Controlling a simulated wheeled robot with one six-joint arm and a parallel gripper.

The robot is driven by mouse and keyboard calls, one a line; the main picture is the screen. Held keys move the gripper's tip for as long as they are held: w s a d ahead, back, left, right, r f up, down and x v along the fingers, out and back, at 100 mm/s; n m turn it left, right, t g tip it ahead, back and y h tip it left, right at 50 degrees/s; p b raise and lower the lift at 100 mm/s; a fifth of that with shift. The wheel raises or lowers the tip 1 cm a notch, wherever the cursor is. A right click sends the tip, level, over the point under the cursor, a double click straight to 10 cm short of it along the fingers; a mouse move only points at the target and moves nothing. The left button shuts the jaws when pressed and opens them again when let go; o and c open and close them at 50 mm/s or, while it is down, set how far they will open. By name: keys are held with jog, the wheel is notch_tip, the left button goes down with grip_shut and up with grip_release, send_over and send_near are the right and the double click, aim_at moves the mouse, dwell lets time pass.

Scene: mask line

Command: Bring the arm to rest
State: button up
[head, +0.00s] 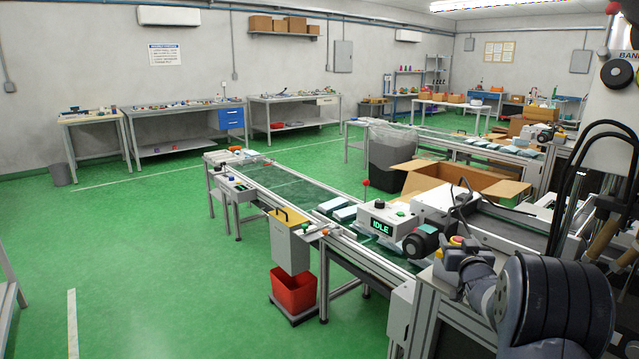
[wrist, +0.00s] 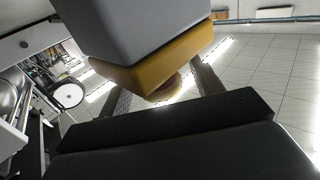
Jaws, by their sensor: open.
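My arm (head: 560,305) fills the lower right of the head view, bent beside the conveyor's near end, with a grey joint (head: 480,278) low beside the machine. I cannot make out the jaws there. In the wrist view my gripper (wrist: 158,88) shows two dark fingers spread apart beyond a black body. A large grey and yellow block (wrist: 150,50) looms close in front, overlapping the space between the fingers. I cannot tell what it is or whether it touches them. I see nothing gripped.
A conveyor (head: 270,183) with pale packs runs to the back left. A control box (head: 388,220) reading IDLE stands near my arm. An open carton (head: 460,180) and grey bin (head: 390,155) lie behind it. A red bin (head: 293,290) sits below. Green floor is clear at left.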

jog(key=shift+s, duration=0.25)
jog(key=shift+s+a, duration=0.1)
jog(key=shift+s, duration=0.2)
